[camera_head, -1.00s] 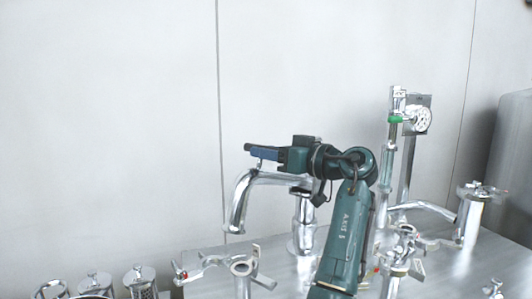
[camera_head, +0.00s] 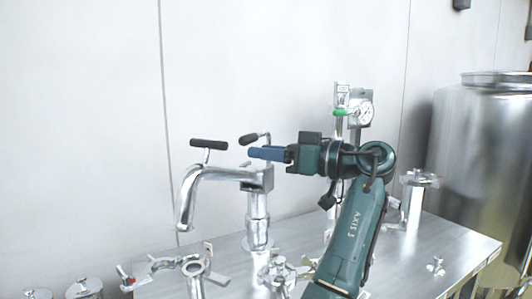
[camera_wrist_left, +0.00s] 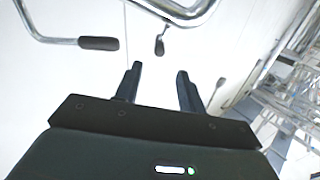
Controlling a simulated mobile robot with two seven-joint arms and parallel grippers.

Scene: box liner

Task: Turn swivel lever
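A chrome swivel spout (camera_head: 210,173) stands on a post on the steel table. One lever with a black grip (camera_head: 208,144) rises above the pipe; a second black-gripped lever (camera_head: 248,138) is near the post top. I cannot tell which is the swivel lever. My left gripper (camera_head: 265,153), with blue fingers pointing left, is just right of these levers. In the left wrist view the left gripper (camera_wrist_left: 158,78) is open and empty. Black grips show ahead of it, one at left (camera_wrist_left: 98,43) and one near the middle (camera_wrist_left: 160,46), apart from the fingers. My right gripper is not in view.
A pressure gauge (camera_head: 364,112) on a post stands behind my left arm. Clamp fittings (camera_head: 196,267) are at the table's front, and a capped pipe (camera_head: 414,200) is at the right. A large steel tank (camera_head: 482,150) stands beyond the table (camera_head: 440,245).

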